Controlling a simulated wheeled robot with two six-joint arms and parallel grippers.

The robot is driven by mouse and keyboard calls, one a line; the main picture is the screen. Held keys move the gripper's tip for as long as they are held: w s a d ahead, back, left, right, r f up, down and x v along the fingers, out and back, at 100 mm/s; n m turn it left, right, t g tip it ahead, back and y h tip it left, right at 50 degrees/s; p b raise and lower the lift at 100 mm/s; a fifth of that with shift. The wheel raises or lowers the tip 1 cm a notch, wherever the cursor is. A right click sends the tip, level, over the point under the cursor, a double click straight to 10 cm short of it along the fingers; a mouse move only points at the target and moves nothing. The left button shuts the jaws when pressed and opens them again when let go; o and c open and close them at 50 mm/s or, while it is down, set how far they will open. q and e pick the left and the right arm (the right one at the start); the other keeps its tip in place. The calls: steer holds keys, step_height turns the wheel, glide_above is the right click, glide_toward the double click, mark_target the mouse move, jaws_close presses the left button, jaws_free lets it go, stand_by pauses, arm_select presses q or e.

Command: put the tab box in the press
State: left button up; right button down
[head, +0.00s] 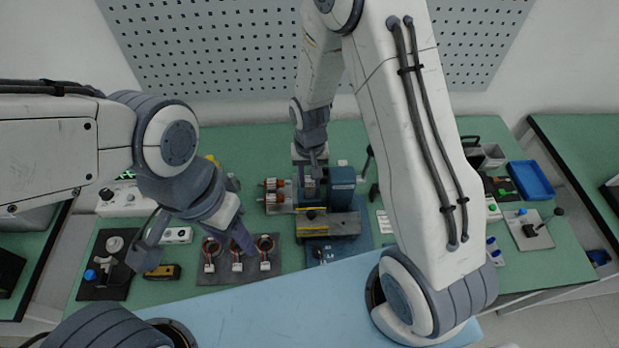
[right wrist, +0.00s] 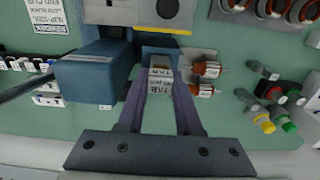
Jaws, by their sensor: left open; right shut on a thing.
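The tab box (right wrist: 160,84), a small pale box with a printed label, is between the two purple fingers of my right gripper (right wrist: 160,92) in the right wrist view. My right gripper (head: 311,168) is shut on it, at the press in the head view. The press (head: 341,190) has a blue block and a grey-and-yellow front part; its blue block also shows in the right wrist view (right wrist: 92,72). The box's far end is close to the press, but I cannot tell whether it is seated. My left gripper (head: 197,240) is open and empty at the left, above the bench.
Several copper-wound stators (head: 238,246) sit on a dark mat at front left. Two red-and-silver rotors (head: 274,190) lie just left of the press. A blue tray (head: 530,180) and a lever fixture (head: 533,229) are at the right. A black fixture mat (head: 103,291) is at far left.

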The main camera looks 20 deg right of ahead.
mark_target(309, 188)
steer(key=shift+f, duration=0.45)
stand_by(0.5)
steer(key=shift+f+b, duration=0.8)
steer(key=shift+b, duration=0.05)
steer(key=shift+f, duration=0.15)
steer(key=shift+f+b, duration=0.6)
steer(key=shift+f, duration=0.05)
steer(key=c, duration=0.5)
jaws_free()
step_height(309, 188, up, 10)
steer(key=shift+r+b, duration=0.25)
steer(key=shift+b, duration=0.45)
